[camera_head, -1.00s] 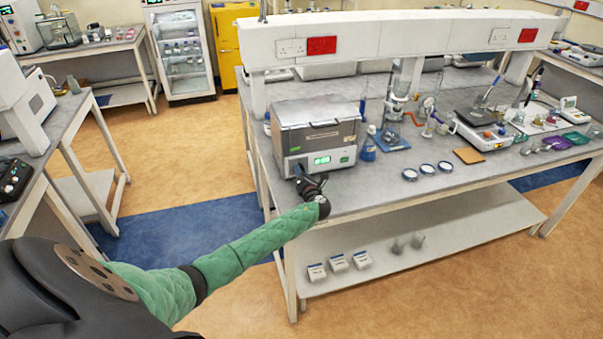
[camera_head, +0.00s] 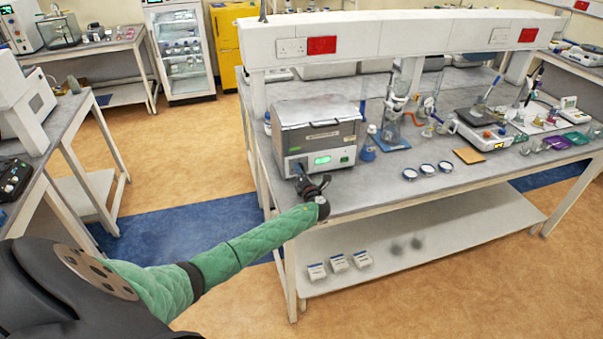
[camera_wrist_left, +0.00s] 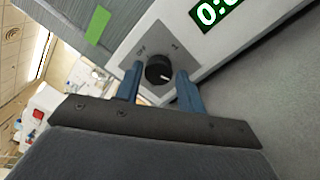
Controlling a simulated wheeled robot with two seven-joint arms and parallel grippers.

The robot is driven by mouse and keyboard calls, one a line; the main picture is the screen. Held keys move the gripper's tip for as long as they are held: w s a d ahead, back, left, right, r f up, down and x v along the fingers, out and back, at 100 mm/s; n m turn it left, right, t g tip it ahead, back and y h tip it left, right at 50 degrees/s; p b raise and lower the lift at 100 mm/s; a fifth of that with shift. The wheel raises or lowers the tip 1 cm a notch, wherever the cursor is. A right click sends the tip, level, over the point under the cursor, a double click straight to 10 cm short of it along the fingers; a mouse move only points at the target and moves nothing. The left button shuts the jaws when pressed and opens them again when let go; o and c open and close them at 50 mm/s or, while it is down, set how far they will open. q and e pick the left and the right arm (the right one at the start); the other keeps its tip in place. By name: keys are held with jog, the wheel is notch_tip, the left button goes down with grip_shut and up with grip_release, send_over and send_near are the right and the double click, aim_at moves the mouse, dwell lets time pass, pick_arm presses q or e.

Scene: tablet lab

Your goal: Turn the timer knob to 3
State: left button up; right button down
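The timer knob (camera_wrist_left: 158,70) is a round black dial with a white pointer line on a grey plate. It sits on the front of a grey metal box (camera_head: 318,130) with a lit green display (camera_head: 322,160). The display also shows in the left wrist view (camera_wrist_left: 213,10), cut off by the edge. My left gripper (camera_wrist_left: 160,82) has its two blue fingers apart, one on each side of the knob; I cannot tell whether they touch it. In the head view my left gripper (camera_head: 300,172) is at the box's lower left front and hides the knob. My right gripper is not in view.
The box stands at the left end of the white-framed bench (camera_head: 345,205). A blue bottle (camera_head: 368,146) stands close to its right. Small round dishes (camera_head: 427,169) lie farther right. A white overhead shelf (camera_head: 400,38) spans the bench.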

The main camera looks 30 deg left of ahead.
pick_arm(q)
jog(key=shift+o, duration=0.9)
jog(key=b+v, duration=0.3)
jog(key=v, duration=0.3)
jog(key=shift+d+f, duration=0.1)
jog(key=shift+f, duration=0.05)
jog(key=shift+s+d+b, duration=0.3)
jog(key=shift+s+d, duration=0.1)
jog(key=shift+d, duration=0.1)
jog(key=shift+s+d, duration=0.1)
